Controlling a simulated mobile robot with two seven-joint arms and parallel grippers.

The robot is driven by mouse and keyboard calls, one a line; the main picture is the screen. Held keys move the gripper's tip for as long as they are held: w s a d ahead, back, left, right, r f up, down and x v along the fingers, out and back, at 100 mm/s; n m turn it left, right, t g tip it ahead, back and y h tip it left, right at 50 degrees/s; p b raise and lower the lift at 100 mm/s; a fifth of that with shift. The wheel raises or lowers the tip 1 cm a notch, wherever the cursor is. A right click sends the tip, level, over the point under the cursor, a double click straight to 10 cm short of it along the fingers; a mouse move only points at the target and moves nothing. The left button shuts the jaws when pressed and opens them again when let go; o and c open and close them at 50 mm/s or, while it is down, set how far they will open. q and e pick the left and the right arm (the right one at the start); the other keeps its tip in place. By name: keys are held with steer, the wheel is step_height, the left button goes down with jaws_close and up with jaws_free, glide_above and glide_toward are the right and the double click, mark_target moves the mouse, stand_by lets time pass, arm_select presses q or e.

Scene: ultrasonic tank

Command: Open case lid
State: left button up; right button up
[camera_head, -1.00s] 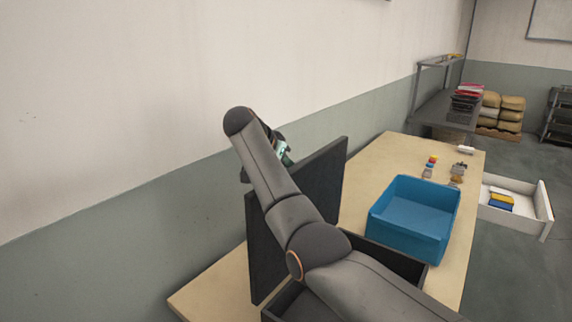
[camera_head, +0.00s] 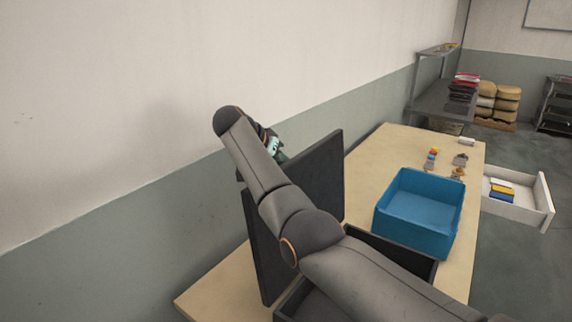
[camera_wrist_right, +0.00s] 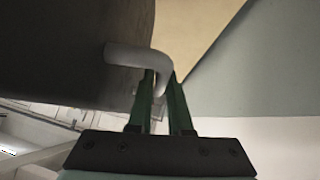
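The dark case (camera_head: 392,251) sits on the wooden table, partly hidden behind my right arm. Its black lid (camera_head: 322,180) stands up, roughly vertical, along the wall side; it also shows in the right wrist view as a dark panel (camera_wrist_right: 60,45). A grey curved handle (camera_wrist_right: 125,54) sticks out from the lid. My right gripper (camera_wrist_right: 163,85) has its green fingers close together on either side of this handle, seemingly clamped on it. My left gripper is not in view.
A blue open bin (camera_head: 415,215) stands on the table (camera_head: 375,160) just right of the case. Several small items (camera_head: 458,165) lie beyond it. The wall (camera_head: 120,240) is close behind the lid.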

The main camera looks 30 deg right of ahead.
steer(key=o, duration=0.5)
steer(key=shift+f, duration=0.1)
steer(key=b+v, duration=0.1)
steer(key=v, duration=1.1)
steer(key=shift+a, duration=0.25)
